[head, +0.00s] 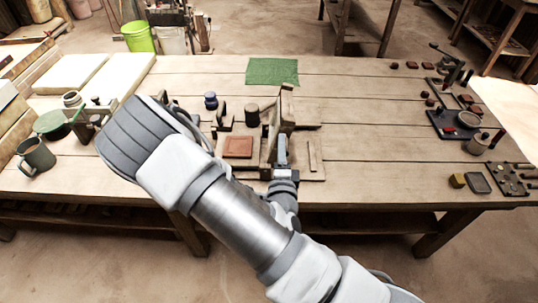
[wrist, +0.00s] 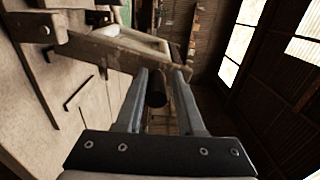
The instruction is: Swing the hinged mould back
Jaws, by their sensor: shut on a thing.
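The hinged mould (head: 287,110) is a wooden frame standing up on edge, roughly upright, at the right side of a wooden base. A reddish-brown square tile (head: 238,147) lies on the base, left of the mould. My gripper (head: 281,150) reaches in from the front and is shut on the mould's near part. In the wrist view the two grey fingers of my gripper (wrist: 160,85) have a dark round grip (wrist: 156,92) between them, and wooden bars of the mould (wrist: 100,45) cross ahead. My fingers partly hide the exact contact.
A dark cylinder (head: 252,115) and a blue jar (head: 211,101) stand behind the base. A green cloth (head: 272,71) lies farther back. A mug (head: 36,158) is at the left, dark tools (head: 452,123) at the right.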

